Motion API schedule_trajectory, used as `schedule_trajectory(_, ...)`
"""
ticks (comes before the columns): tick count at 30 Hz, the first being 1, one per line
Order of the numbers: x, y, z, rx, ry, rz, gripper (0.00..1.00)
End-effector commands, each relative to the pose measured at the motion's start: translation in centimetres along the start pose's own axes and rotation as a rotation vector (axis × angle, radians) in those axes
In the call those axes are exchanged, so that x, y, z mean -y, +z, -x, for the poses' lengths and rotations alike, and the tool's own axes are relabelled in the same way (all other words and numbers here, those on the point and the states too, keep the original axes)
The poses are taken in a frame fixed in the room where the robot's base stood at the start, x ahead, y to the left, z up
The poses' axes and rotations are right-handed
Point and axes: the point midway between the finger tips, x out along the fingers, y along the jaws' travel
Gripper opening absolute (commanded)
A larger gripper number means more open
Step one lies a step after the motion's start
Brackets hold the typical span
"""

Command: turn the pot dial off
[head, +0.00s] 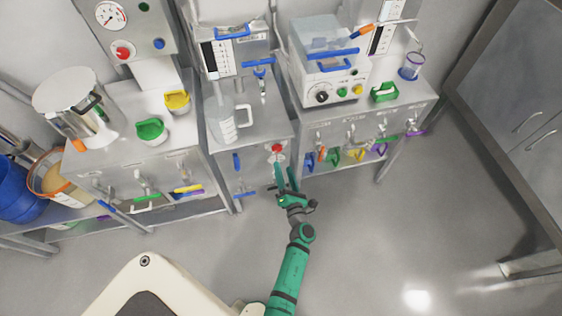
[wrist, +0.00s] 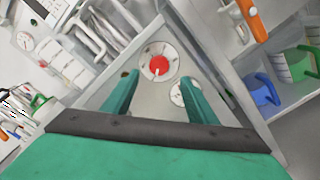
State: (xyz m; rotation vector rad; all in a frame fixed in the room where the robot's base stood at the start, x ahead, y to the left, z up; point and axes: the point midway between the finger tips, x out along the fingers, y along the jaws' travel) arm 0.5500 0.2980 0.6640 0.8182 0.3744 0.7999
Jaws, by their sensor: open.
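A red dial knob (head: 277,148) on a round white plate sits on the front of the middle grey cabinet. In the wrist view the red dial (wrist: 158,66) shows a small white mark at its lower edge. My gripper (head: 283,170) is just in front of the cabinet below the dial. In the wrist view the two green fingers of my gripper (wrist: 160,78) are spread and empty. The dial appears beyond the gap between their tips; I see no contact. A second red knob (head: 123,53) is on the upper left panel under a gauge.
A small round gauge (wrist: 180,94) below the dial is partly behind the right finger. A blue handle (head: 237,162) is left of the dial. A clear jug (head: 222,128) stands on the middle cabinet. Colored scoops (head: 333,157) hang at right. The floor (head: 400,240) at right is clear.

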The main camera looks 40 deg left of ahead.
Motion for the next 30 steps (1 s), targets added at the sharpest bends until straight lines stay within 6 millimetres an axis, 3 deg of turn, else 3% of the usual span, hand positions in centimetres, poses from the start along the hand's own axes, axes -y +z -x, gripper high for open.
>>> schedule_trajectory(6, 0.0, -0.1, 1.9, -0.002, 0.0, 0.0, 0.53)
schedule_trajectory(26, 0.1, 0.0, 2.3, 0.005, -0.003, -0.011, 0.53)
schedule_trajectory(30, -0.4, 0.2, 4.6, 0.054, -0.02, -0.113, 0.53)
